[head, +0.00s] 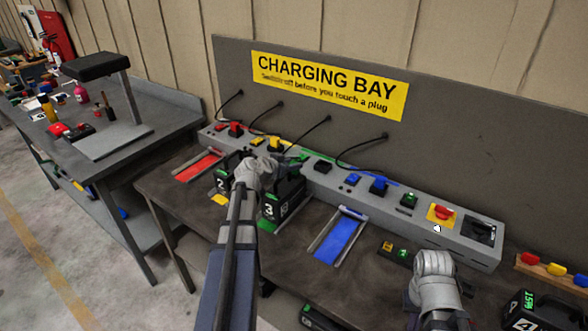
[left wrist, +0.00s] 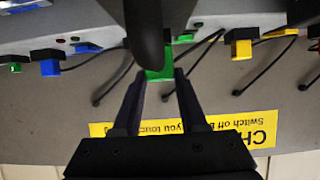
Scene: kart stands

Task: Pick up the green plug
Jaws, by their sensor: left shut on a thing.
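The green plug (left wrist: 158,73) shows in the left wrist view between my left gripper's fingertips (left wrist: 160,80), and the fingers are shut on it. It is still close to the grey charging strip, and I cannot tell whether it is seated. A dark curved shape covers part of the view above it. In the head view my left gripper (head: 278,165) reaches over the battery marked 3 (head: 269,210) to the strip, and mostly hides the plug. My right gripper (head: 436,265) is low at the right; its fingers cannot be made out.
The charging strip (head: 330,177) carries red, yellow and blue plugs with black cables from the back panel. A battery marked 2 (head: 222,183) stands left of battery 3. A blue tray (head: 337,238) and a red tray (head: 198,168) lie empty. A red button (head: 442,212) is at the right.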

